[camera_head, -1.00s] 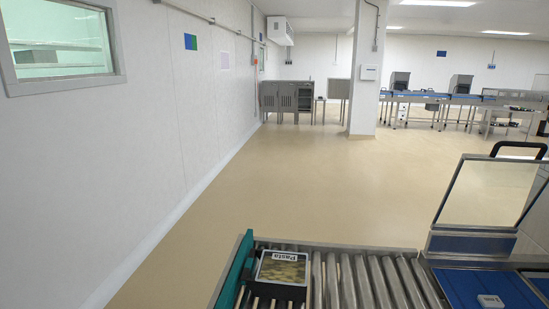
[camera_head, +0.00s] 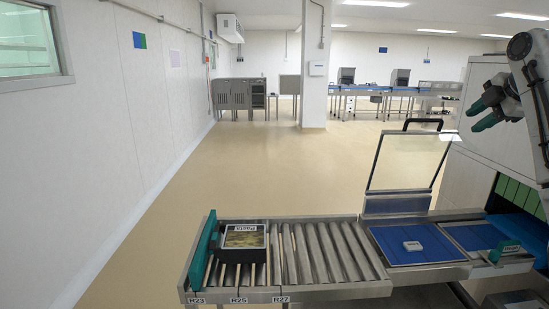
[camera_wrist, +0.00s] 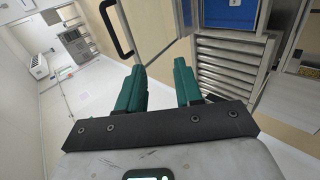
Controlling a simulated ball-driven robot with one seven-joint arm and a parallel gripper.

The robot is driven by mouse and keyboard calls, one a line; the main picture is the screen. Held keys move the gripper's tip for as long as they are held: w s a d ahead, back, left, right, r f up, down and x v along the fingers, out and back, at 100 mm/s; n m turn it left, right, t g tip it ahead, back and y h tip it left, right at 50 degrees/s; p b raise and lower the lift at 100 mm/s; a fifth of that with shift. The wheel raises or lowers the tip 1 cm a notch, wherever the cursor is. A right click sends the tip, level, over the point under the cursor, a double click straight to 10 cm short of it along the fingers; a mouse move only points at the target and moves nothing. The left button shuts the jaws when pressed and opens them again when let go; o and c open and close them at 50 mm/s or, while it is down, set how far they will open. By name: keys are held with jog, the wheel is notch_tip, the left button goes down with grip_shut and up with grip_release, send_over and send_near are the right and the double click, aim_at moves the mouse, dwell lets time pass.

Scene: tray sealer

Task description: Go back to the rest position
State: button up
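My gripper (camera_head: 483,114) is at the upper right of the head view, raised above the machine, with green fingers. In the wrist view its two green fingers (camera_wrist: 160,88) stand apart with nothing between them. A sealed tray labelled "Pasta" (camera_head: 244,238) lies on the roller conveyor (camera_head: 318,252) at its left end, against the green end stop (camera_head: 203,248). My gripper is far from this tray and touches nothing.
A clear lid with a black handle (camera_head: 408,160) stands open behind a blue plate (camera_head: 405,258). A small white block (camera_head: 412,246) sits on that plate. A tall grey cabinet (camera_head: 470,140) stands at the right. The floor (camera_head: 250,170) beyond the conveyor is open.

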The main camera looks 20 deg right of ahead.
jog(key=a+f+m+g+y, duration=0.1)
jog(key=a+f+m, duration=0.1)
jog(key=a+f, duration=0.7)
jog(key=a+f+m+y, duration=0.15)
jog(key=a+f, duration=0.25)
jog(key=f, duration=0.9)
jog(key=a+f+m+g, duration=0.1)
jog(key=a+f+m, duration=0.1)
jog(key=a+f, duration=0.7)
jog(key=s+a+f+m+g+b, duration=0.1)
jog(key=s+a+f+m+g, duration=0.15)
jog(key=s+a+f, duration=0.65)
jog(key=s+a+f+m+g, duration=0.1)
jog(key=s+a+f+m, duration=0.4)
jog(key=s+f, duration=0.7)
jog(key=s+a+f+m+g, duration=0.1)
jog(key=s+f, duration=0.1)
jog(key=s, duration=0.6)
jog(key=s+a+f+m+g, duration=0.1)
jog(key=s+f, duration=0.1)
jog(key=s, duration=0.6)
jog(key=shift+a, duration=0.4)
